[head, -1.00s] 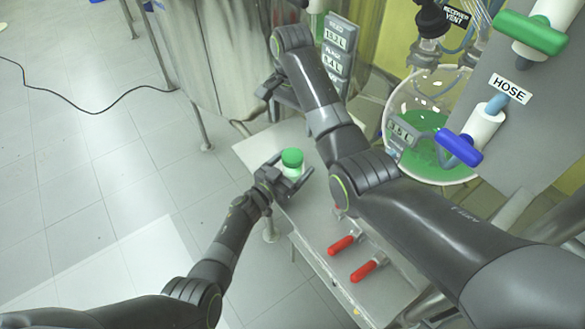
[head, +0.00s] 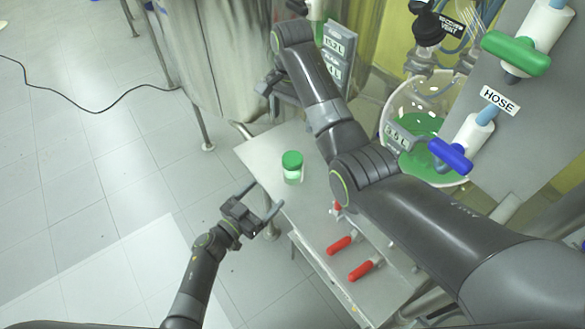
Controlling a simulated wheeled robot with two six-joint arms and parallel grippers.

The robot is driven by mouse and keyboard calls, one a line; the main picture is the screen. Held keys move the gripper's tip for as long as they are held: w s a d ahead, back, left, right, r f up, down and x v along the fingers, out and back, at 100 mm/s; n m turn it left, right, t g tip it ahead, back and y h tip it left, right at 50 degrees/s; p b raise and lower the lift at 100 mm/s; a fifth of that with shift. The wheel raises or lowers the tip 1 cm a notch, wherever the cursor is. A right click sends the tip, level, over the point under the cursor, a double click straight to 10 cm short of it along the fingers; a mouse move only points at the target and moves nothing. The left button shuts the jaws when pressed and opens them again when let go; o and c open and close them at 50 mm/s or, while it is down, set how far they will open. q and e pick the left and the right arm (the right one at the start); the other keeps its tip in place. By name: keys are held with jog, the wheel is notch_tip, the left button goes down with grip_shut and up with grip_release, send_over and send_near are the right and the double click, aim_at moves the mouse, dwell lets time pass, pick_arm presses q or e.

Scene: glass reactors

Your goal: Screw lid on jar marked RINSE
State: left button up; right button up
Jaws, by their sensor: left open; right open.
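A small clear jar (head: 292,175) with a green lid (head: 292,159) on its top stands upright on the grey bench. No RINSE label can be read on it. My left gripper (head: 262,205) is open and empty, apart from the jar, below and to the left of it near the bench's left edge. My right gripper (head: 268,90) is above and to the left of the jar, beside the steel vessel. Its fingers are partly hidden by its own wrist, and I see nothing held in it.
The grey bench (head: 262,152) is bare around the jar. Two red-handled valves (head: 340,245) stick out at its front. A round glass flask with green liquid (head: 412,160), a blue HOSE valve (head: 455,153) and a green valve handle (head: 515,53) are at right.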

pick_arm(q)
jog(key=v, duration=0.4)
jog(key=shift+s+a, duration=0.1)
dwell(0.4)
